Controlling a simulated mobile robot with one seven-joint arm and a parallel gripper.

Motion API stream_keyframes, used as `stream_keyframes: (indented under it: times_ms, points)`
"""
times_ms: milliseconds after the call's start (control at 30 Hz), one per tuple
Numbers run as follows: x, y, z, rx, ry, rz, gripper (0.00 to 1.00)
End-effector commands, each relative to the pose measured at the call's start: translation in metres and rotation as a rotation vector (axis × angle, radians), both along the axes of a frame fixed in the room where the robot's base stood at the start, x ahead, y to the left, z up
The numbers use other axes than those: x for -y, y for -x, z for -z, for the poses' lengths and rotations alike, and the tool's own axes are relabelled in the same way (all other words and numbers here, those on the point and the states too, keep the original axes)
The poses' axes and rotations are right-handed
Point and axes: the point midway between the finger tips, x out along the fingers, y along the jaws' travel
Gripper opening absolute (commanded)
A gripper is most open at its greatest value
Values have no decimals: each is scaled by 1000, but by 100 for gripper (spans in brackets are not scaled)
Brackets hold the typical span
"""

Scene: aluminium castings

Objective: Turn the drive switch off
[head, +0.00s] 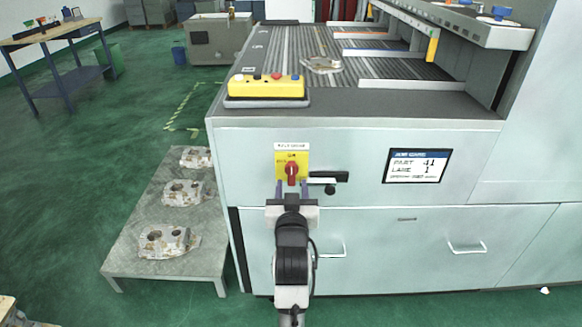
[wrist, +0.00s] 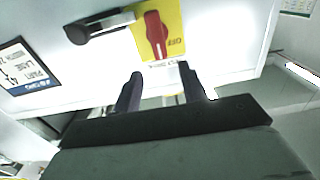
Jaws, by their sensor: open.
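The drive switch is a red rotary knob (head: 291,172) on a yellow plate (head: 283,157), on the grey front panel of the machine. In the wrist view the red knob (wrist: 156,36) sits on its yellow plate, and the word OFF is readable beside it. In the head view the knob's handle stands roughly upright. My gripper (head: 292,190) is just below the knob in the head view. In the wrist view my gripper (wrist: 160,76) shows its two dark fingers apart, with nothing between them, short of the knob.
A black handle (head: 328,178) sits right of the switch. A display (head: 417,166) is further right. A yellow button box (head: 266,87) stands on the ledge above. A low table (head: 135,225) with several castings stands at the left.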

Motion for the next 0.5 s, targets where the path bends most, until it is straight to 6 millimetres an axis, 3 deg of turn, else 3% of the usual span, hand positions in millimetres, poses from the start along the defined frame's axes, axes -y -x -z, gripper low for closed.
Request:
stream_keyframes:
  times_ms: [200,500]
  points:
    - [0,-45,-3,0,0,-1,42]
    - [0,-72,-1,2,0,-1,42]
